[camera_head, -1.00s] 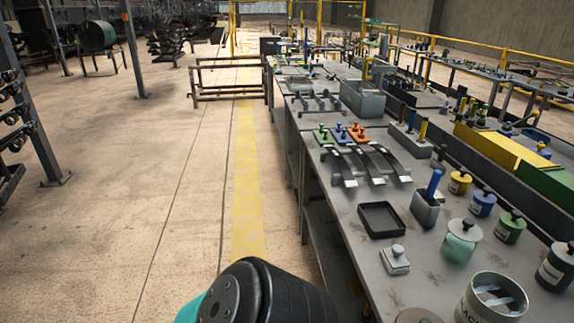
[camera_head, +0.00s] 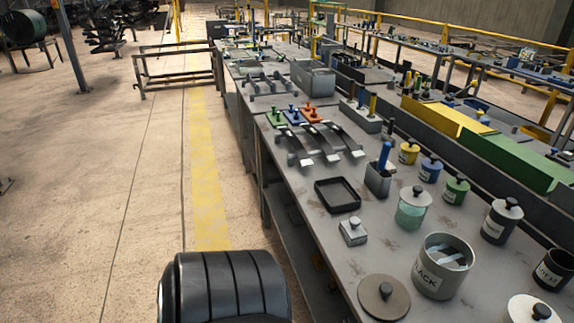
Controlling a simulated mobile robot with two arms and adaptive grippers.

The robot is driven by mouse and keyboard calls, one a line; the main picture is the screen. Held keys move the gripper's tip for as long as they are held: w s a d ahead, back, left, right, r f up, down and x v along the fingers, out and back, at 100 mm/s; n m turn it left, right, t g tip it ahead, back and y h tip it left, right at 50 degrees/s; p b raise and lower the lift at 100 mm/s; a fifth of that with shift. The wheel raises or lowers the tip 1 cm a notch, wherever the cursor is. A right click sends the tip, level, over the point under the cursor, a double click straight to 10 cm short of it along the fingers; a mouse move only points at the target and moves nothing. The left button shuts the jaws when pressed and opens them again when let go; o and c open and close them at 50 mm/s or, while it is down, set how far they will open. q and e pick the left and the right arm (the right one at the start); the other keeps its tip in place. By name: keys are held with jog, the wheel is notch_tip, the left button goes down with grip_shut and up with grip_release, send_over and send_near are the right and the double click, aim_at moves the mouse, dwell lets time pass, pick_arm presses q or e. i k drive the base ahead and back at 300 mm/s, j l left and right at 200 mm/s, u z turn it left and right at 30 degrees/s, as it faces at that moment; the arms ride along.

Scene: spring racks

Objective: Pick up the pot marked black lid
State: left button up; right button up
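A grey-white pot marked BLACK (camera_head: 428,281) stands open on the workbench at the lower right. Pale pieces show inside its dark mouth. A round grey-brown lid with a dark knob (camera_head: 369,304) lies flat on the bench just left of the pot, apart from it and near the front edge. Neither gripper is in view. A black ribbed part of my own arm shows at the bottom centre, left of the bench.
The grey workbench (camera_head: 300,190) runs away from me. A lidded greenish jar (camera_head: 411,215), a small metal block (camera_head: 353,232) and an empty black tray (camera_head: 337,195) stand behind the pot. A dark lidded pot (camera_head: 496,228) stands to its right.

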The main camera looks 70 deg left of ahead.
aim_at(383, 296)
jog(key=u, duration=1.35)
